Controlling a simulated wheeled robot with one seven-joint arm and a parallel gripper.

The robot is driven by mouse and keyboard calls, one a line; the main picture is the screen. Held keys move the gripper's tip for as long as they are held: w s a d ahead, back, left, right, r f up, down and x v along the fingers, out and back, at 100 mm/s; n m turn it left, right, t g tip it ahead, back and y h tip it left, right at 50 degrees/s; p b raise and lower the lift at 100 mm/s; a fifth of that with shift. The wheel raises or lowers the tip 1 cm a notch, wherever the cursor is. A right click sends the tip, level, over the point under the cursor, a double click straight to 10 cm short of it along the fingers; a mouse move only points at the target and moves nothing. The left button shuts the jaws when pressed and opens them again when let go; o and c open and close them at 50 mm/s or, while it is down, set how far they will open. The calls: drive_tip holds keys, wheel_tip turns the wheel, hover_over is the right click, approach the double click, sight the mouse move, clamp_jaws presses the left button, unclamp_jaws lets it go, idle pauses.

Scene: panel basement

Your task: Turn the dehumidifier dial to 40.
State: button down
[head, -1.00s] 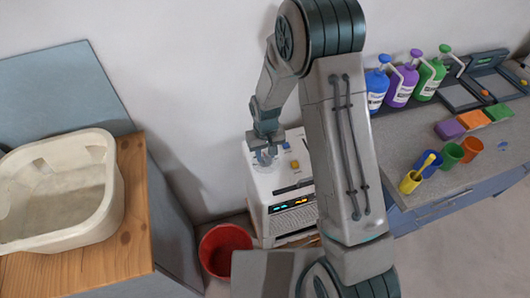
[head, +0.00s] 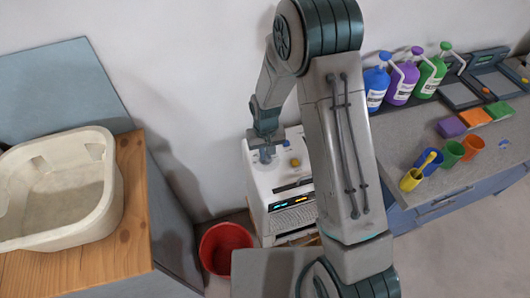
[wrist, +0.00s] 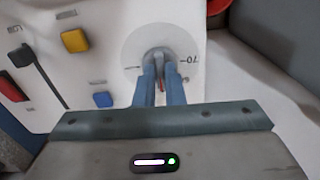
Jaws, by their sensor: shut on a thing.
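The dehumidifier (head: 262,196) is a white box against the wall, partly hidden behind my arm in the head view. In the wrist view its dial (wrist: 136,50) is a pale disc with a grey knob (wrist: 157,55) at its centre. A mark reading 70 shows to the right of the knob. A small red strip shows between my fingers at the knob; other dial marks are too small or hidden to read. My gripper (wrist: 161,82) is shut on the knob, with a blue finger on each side. In the head view my gripper (head: 265,152) is over the top back-left corner.
The panel also bears a yellow button (wrist: 75,41), a blue button (wrist: 103,99) and a black slider (wrist: 38,70). A red bucket (head: 225,248) stands left of the dehumidifier. A wooden-topped cabinet with a cream basin (head: 108,190) is at left, a counter with bottles and cups at right.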

sight(266, 156)
drive_tip(key=m+b, duration=0.2)
drive_tip(key=m, duration=0.1)
drive_tip(key=shift+f+m+b, duration=0.15)
drive_tip(key=shift+m+b, duration=0.15)
drive_tip(key=shift+b, duration=0.05)
drive_tip(key=m+b, duration=0.1)
drive_tip(key=m, duration=0.3)
drive_tip(key=shift+m, duration=0.3)
drive_tip(key=c, duration=1.5)
unclamp_jaws()
drive_tip(key=shift+r, duration=0.2)
wheel_tip(266, 156, up, 14)
drive_tip(key=shift+f+b, duration=0.1)
drive_tip(key=shift+b, duration=0.5)
